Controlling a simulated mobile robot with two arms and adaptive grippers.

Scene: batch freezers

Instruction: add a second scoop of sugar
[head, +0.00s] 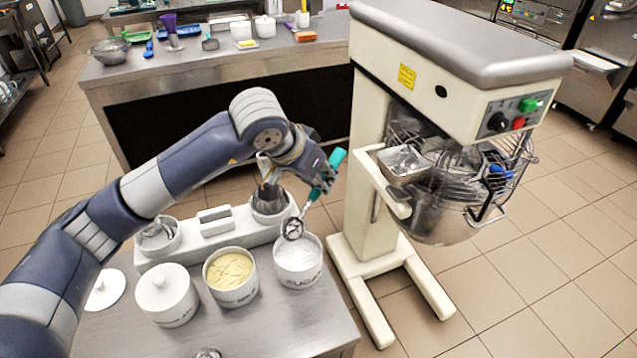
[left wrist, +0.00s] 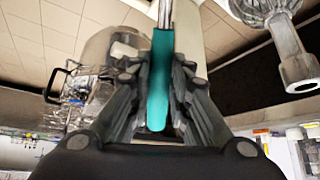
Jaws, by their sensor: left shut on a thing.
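A scoop with a teal handle (head: 312,195) and a round metal head (head: 292,229) is held by my left gripper (head: 322,180). The handle tilts up to the right. The scoop head appears at or just above the white sugar canister (head: 298,281), which is open and holds white sugar (head: 297,252). I cannot tell whether the scoop carries sugar. In the left wrist view the teal handle (left wrist: 158,80) lies between the fingers of my left gripper (left wrist: 158,75). My right gripper is not in view.
An open canister of yellow powder (head: 229,270) and a lidded white canister (head: 165,290) stand left of the sugar. A white caddy (head: 205,240) is behind them. The mixer (head: 375,110) stands right, with a metal pan (head: 402,164) beside its caged bowl (head: 438,215).

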